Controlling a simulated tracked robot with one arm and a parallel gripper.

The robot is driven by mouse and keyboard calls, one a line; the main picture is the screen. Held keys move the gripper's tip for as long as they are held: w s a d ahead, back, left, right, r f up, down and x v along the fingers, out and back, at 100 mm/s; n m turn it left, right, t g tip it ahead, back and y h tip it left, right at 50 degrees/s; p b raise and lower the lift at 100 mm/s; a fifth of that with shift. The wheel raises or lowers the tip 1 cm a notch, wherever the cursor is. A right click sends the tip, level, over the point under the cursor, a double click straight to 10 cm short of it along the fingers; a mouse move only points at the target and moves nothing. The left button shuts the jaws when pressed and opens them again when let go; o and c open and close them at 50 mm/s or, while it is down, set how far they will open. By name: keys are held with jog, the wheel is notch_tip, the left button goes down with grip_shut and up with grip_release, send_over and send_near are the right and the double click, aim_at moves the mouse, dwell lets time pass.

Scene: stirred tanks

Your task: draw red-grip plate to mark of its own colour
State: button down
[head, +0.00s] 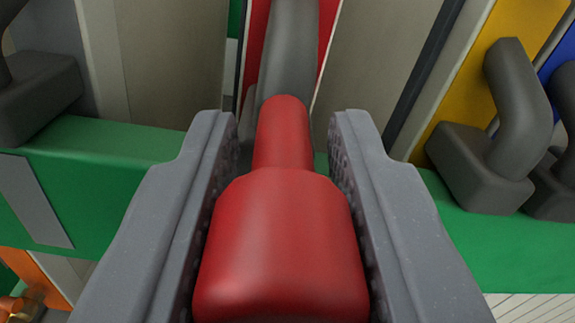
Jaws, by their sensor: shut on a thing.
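The red grip (280,245) fills the lower middle of the head view, between the two grey fingers of my gripper (282,190). The fingers are shut on it, one on each side. From the red grip a narrower red neck (282,135) runs away to a dark grey handle stem (290,50). Behind the stem is a red strip (327,40), partly hidden by it. The plate that the grip belongs to and the mark cannot be told apart for certain here.
A green rail (100,185) crosses on both sides. Dark grey handles stand at the left (38,95) and right (495,150). A yellow strip (470,85) and a blue strip (560,60) are at the right. An orange part (38,275) shows at the lower left.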

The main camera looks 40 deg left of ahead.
jog(key=c, duration=1.2)
grip_release()
jog(key=shift+o, duration=0.2)
jog(key=p+v, duration=0.2)
jog(key=v, duration=1.2)
jog(key=shift+p, duration=0.4)
jog(key=shift+a, duration=0.15)
